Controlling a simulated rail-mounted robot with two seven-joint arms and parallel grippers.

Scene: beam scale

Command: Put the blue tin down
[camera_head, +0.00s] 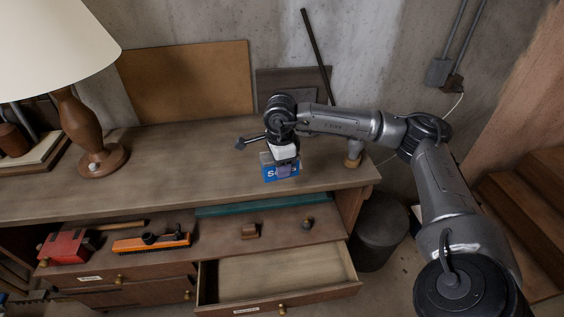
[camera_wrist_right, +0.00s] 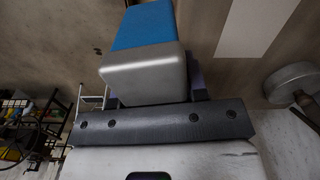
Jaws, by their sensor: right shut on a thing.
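The blue tin (camera_head: 281,173) has a blue side with white lettering, partly covered by my gripper. My right gripper (camera_head: 284,158) is shut on it, near the front edge of the wooden bench top (camera_head: 180,155). I cannot tell whether the tin touches the bench top or hangs just above it. In the right wrist view the tin (camera_wrist_right: 146,55) shows a blue face and a bare metal end between the fingers. My left gripper is not in view.
An open drawer (camera_head: 300,264) with a bare floor is below the bench front. A lamp (camera_head: 75,125) stands at the left of the bench. An orange tool (camera_head: 152,242) and a red one (camera_head: 68,245) lie on the lower shelf. The bench middle is clear.

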